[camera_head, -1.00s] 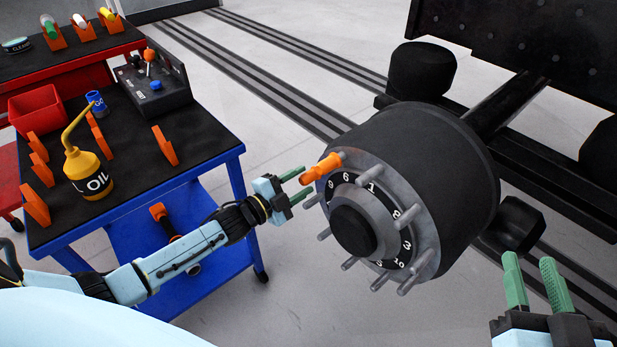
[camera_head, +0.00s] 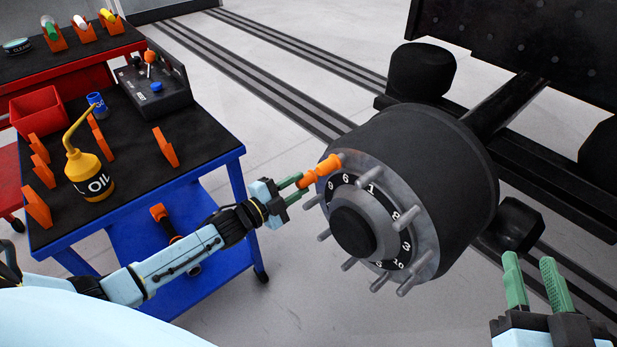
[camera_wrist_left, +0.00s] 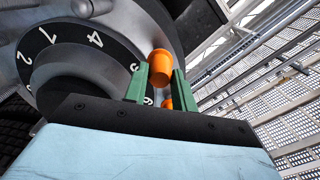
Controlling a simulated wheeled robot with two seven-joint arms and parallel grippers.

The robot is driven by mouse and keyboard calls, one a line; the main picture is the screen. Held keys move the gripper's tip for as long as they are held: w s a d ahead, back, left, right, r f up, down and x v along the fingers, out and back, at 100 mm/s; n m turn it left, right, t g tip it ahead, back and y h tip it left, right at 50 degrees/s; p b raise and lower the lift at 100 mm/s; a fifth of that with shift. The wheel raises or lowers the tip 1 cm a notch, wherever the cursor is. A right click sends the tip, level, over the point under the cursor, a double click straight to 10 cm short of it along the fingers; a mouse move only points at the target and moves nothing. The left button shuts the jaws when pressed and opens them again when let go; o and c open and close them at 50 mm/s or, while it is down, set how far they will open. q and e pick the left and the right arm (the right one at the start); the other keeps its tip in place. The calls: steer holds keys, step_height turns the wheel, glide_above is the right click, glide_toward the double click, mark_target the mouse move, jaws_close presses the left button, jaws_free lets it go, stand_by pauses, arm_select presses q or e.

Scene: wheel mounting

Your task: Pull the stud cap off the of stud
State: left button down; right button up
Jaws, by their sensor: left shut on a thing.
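The orange stud cap (camera_head: 322,170) sits on the upper left stud of the dark wheel hub (camera_head: 425,150) in the head view. My left gripper (camera_head: 300,185) is at the cap's left end, its green fingers shut on it. In the left wrist view the cap (camera_wrist_left: 161,64) shows between and beyond the green fingertips (camera_wrist_left: 155,80). The stud under the cap is mostly hidden; a bit of grey shows just past the cap's far end. My right gripper (camera_head: 534,282) is open and empty at the lower right, apart from the hub.
Several bare studs ring the hub's numbered face (camera_head: 375,215). A blue cart (camera_head: 130,195) on the left holds a yellow oil can (camera_head: 88,175), orange holders and a black control box (camera_head: 155,85). Open floor lies between cart and hub.

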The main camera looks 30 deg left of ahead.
arm_select(q)
steer(key=shift+p+v, duration=0.85)
steer(key=shift+v, duration=1)
steer(key=shift+p+v, duration=0.4)
steer(key=shift+v, duration=0.4)
steer(key=shift+p+v, duration=0.65)
steer(key=shift+v, duration=1.05)
steer(key=shift+w, duration=0.1)
steer(key=shift+r, duration=0.1)
